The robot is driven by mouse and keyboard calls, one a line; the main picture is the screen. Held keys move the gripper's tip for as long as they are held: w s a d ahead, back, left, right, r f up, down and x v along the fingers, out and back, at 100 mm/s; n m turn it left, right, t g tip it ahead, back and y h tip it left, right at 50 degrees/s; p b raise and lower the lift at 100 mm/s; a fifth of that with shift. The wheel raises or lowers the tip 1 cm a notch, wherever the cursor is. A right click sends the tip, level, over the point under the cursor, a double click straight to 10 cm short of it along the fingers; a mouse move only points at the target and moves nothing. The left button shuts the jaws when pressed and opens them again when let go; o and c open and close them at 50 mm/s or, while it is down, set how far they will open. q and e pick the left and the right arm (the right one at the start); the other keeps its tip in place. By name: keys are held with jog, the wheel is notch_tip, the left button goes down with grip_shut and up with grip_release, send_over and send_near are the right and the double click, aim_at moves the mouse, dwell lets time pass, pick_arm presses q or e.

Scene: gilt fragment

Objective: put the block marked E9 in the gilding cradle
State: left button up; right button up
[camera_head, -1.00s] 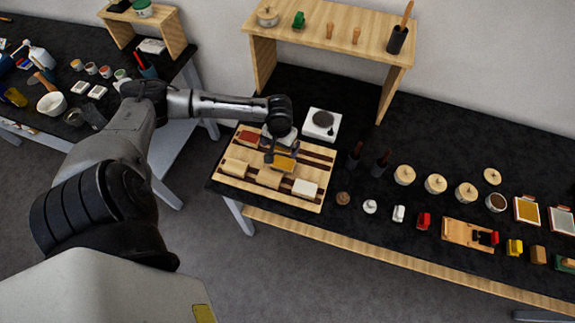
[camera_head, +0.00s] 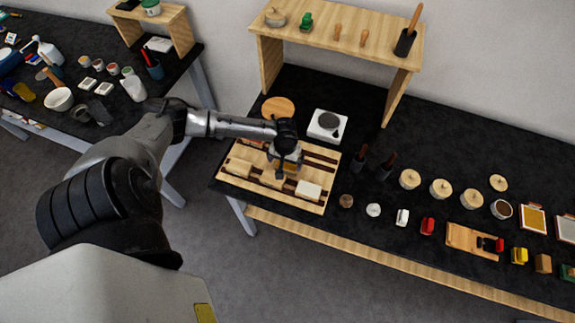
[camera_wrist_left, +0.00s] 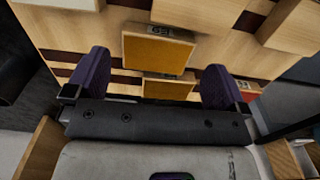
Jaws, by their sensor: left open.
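A wooden rack (camera_head: 232,181) with dark strips holds several blocks on the table. In the left wrist view, a block with a gold face (camera_wrist_left: 155,55) carries an upside-down label that seems to read E9. A second gold-faced block (camera_wrist_left: 168,89) is partly hidden behind my gripper. My left gripper (camera_head: 284,174) is over the rack; in the wrist view (camera_wrist_left: 157,82) its purple fingertips stand apart, either side of the gold-faced block, with gaps. A wooden fixture (camera_head: 462,237) with a black and red part stands to the right; I cannot tell whether it is the gilding cradle.
A white scale-like device (camera_head: 328,125) and a round wooden disc (camera_head: 278,107) are behind the rack. Dark upright holders (camera_head: 384,168) stand to its right, with several lidded pots (camera_head: 410,179) beyond. A wooden shelf (camera_head: 345,25) spans the back.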

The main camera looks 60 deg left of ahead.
aim_at(286, 169)
pick_arm(q)
jog(key=shift+d+f, duration=0.1)
jog(key=shift+f, duration=2.25)
jog(key=c, duration=0.7)
jog(key=shift+r, duration=0.1)
